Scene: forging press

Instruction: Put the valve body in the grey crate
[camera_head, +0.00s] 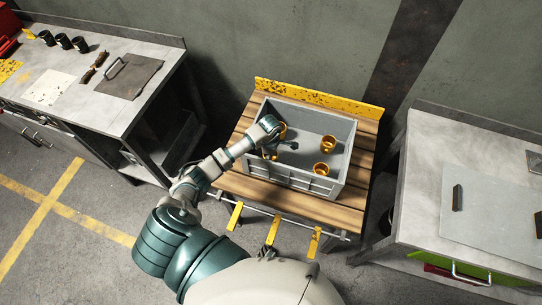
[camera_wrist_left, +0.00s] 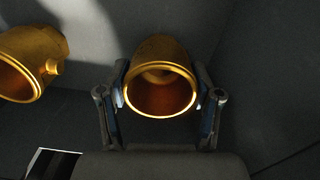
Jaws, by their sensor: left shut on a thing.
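The grey crate (camera_head: 343,178) stands on a slatted wooden table in the head view. My left gripper (camera_head: 281,146) is inside its left half. In the left wrist view my left gripper (camera_wrist_left: 160,98) is shut on a golden valve body (camera_wrist_left: 160,48), one finger on each side, with its round open end facing the camera. I cannot tell whether the held valve body touches the crate floor. Another golden body (camera_wrist_left: 32,62) lies to the left, apart from the fingers. In the head view, golden bodies (camera_head: 328,144) and (camera_head: 321,169) sit in the crate's right half. My right gripper is not in view.
The wooden table (camera_head: 290,205) has a yellow back rail (camera_head: 320,96) behind the crate. A grey workbench (camera_head: 75,80) with dark cups and a plate stands at the left. Another bench (camera_head: 425,190) stands at the right. Gaps separate the table from both benches.

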